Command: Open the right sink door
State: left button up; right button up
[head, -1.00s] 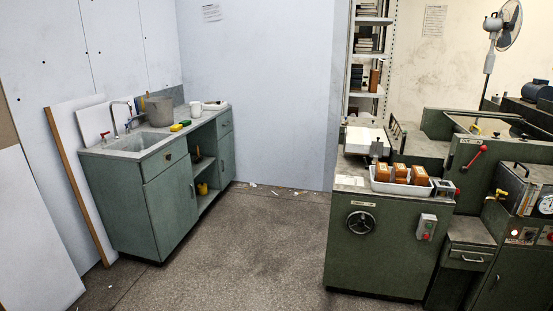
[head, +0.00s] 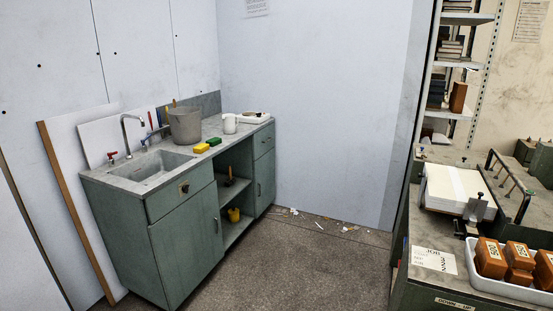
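The green sink cabinet (head: 160,220) stands against the left wall with a grey countertop and a sunken basin (head: 152,170). Its right door (head: 265,184) is a narrow green panel under a small drawer (head: 264,141), at the far end past the open shelves. This door looks shut, and a small dark handle shows near its left edge. The wider left door (head: 187,248) also looks shut, with a handle near its right edge. Neither of my grippers is in view.
A grey bucket (head: 185,125), sponges and a white mug (head: 229,124) stand on the countertop. The speckled floor (head: 300,265) between is clear, with scraps near the back wall.

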aim_at(264, 167)
jog(key=i+j+u, duration=0.1)
jog(key=i+u, duration=0.15)
jog(key=i, duration=1.65)
jog(key=i+l+z, duration=0.15)
jog(key=i+z, duration=0.25)
jog(key=i, duration=0.45)
jog(key=i+j+z, duration=0.15)
jog(key=i+z, duration=0.2)
jog(key=i, duration=0.5)
